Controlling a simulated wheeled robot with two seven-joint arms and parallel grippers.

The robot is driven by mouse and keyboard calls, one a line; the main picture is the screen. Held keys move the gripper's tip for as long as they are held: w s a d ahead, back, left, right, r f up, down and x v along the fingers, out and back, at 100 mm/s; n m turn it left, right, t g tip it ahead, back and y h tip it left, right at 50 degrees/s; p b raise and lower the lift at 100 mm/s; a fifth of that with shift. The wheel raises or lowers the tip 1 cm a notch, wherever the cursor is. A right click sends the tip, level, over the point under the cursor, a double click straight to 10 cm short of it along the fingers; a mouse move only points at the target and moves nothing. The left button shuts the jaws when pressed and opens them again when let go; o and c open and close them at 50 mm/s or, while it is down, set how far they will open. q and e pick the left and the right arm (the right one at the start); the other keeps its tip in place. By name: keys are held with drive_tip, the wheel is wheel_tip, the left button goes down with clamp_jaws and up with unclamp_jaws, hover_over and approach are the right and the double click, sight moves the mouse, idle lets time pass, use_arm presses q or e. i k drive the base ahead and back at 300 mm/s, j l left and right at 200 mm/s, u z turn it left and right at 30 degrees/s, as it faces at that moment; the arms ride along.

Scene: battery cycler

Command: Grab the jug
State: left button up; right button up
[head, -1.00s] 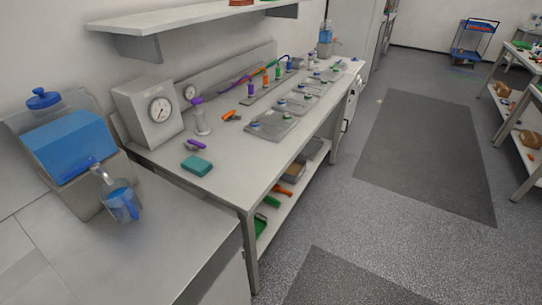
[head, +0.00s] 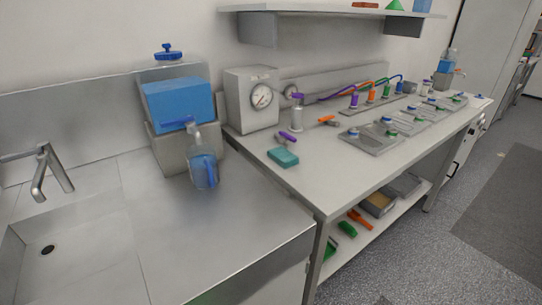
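The jug (head: 203,172) is a clear vessel with a blue tint and a blue handle on its right side. It stands upright on the grey counter at the left of centre, directly in front of a dispenser with a blue tank (head: 184,105). A spout reaches down to the top of the jug; I cannot tell whether they touch. Neither of my grippers is in view.
A sink (head: 50,245) with a metal tap (head: 50,170) lies left of the jug. The counter (head: 215,235) in front of the jug is clear. To the right, a workbench (head: 330,185) holds a gauge box (head: 252,100), a teal sponge (head: 283,157) and several cell plates. A wall shelf (head: 330,9) hangs above.

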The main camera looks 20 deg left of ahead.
sight(202, 160)
drive_tip(key=u, duration=1.35)
drive_tip(key=l+u, duration=1.3)
drive_tip(key=k+l+u, duration=0.1)
drive_tip(key=l+u, duration=0.35)
drive_tip(key=j, duration=0.1)
